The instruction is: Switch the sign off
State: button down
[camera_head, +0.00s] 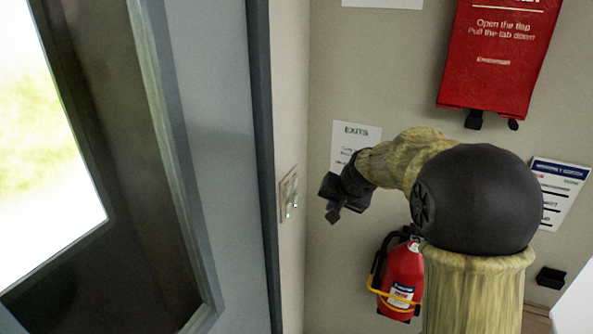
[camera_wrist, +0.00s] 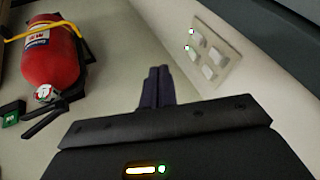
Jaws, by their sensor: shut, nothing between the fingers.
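A switch panel (camera_head: 288,194) is on the narrow wall beside the door frame, with small green lights on it. No label on the switches is readable. My gripper (camera_head: 333,216) is shut and empty, to the right of the panel and apart from it in the head view. In the wrist view its fingers (camera_wrist: 159,85) are together, pointing toward the wall just left of the panel. No lit sign is recognisable.
A red fire extinguisher (camera_head: 402,278) hangs on the back wall below my arm. A red box (camera_head: 499,58) with a pull-down flap is above right. An exits notice (camera_head: 354,143) is behind my gripper. A door with a window (camera_head: 45,150) is at left.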

aim_at(288, 191)
jog(key=w+a+r, duration=0.3)
jog(key=w+r, duration=0.1)
jog(key=shift+r+t+y+p, duration=0.2)
jog(key=shift+t+y+p, duration=0.1)
jog(key=shift+y+p, duration=0.15)
jog(key=shift+a, duration=0.1)
jog(key=w+a+f+p, duration=0.6)
jog(key=a+f+p, duration=0.1)
jog(key=shift+w+f, duration=0.15)
jog(key=shift+w, duration=0.2)
jog(key=shift+d, duration=0.1)
